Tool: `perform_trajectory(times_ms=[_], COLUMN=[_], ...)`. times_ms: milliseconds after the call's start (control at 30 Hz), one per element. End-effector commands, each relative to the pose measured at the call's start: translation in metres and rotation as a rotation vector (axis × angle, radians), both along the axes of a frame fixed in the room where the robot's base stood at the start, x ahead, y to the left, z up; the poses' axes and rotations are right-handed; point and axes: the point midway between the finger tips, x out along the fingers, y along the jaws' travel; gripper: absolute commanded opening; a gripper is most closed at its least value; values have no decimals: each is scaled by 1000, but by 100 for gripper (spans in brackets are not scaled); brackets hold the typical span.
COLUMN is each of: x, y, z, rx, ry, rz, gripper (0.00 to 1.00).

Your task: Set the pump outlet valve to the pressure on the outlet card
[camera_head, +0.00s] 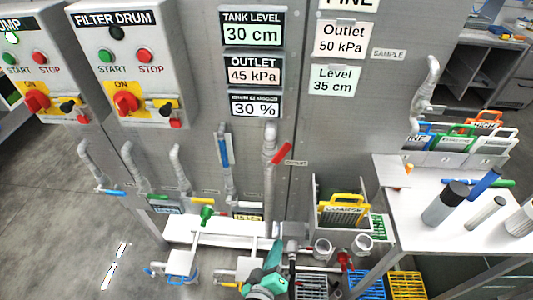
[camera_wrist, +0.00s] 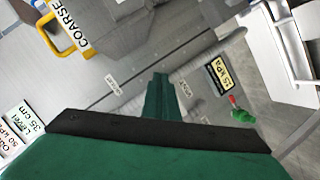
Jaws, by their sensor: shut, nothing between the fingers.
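The outlet display (camera_head: 253,70) reads 45 kPa. My teal gripper (camera_head: 275,256) is low in front of the panel, below the outlet handle and apart from it. In the wrist view its dark green fingers (camera_wrist: 158,85) are shut and empty. The outlet handle is not clearly identifiable there.
A blue valve handle (camera_head: 223,151) stands left of the outlet pipe. A grey bin with the yellow COARSE screen (camera_head: 343,204) is to the right. A white table (camera_head: 425,185) with cylinders stands further right. Crates (camera_head: 408,286) and low pipework surround my gripper.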

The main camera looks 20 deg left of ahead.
Motion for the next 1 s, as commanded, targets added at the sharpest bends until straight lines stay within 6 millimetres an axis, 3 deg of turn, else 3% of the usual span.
perform_trajectory(times_ms=[33,200,500,733,1000], x=[16,53,87,81,47], y=[12,37,82,114,142], z=[13,50,141,217,287], rx=[-41,-182,-344,-382,-344], ry=[-19,-49,-85,-68,4], rz=[3,-29,-146,-261,-369], gripper=[0,0,0,0,0])
